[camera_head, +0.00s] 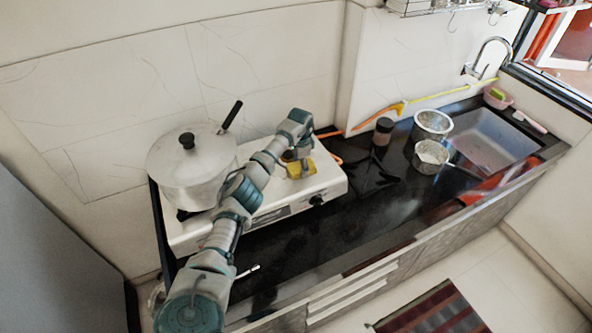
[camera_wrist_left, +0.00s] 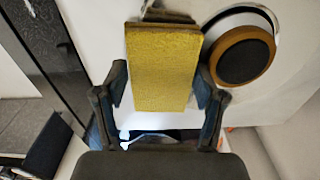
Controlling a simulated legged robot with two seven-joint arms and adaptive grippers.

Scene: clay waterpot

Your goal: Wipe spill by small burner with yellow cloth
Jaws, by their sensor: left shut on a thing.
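My left gripper (camera_head: 301,166) is over the right part of the white stove (camera_head: 325,178), shut on the yellow cloth (camera_head: 299,171). In the left wrist view the cloth (camera_wrist_left: 163,68) is a flat, stiff-looking block between the two fingers, its far end over the white stove top. The small burner (camera_wrist_left: 242,55), a dark disc with a brown rim, lies just right of the cloth there. In the head view the arm and gripper mostly cover the burner. No spill can be told clearly; a brownish patch (camera_wrist_left: 167,16) shows beyond the cloth. My right gripper is not in view.
A large lidded pot (camera_head: 190,172) with a dark handle stands on the stove's left side. Right of the stove are a dark jar (camera_head: 383,131), metal pots (camera_head: 432,124) and the sink (camera_head: 490,143). The black counter (camera_head: 350,235) in front is mostly clear.

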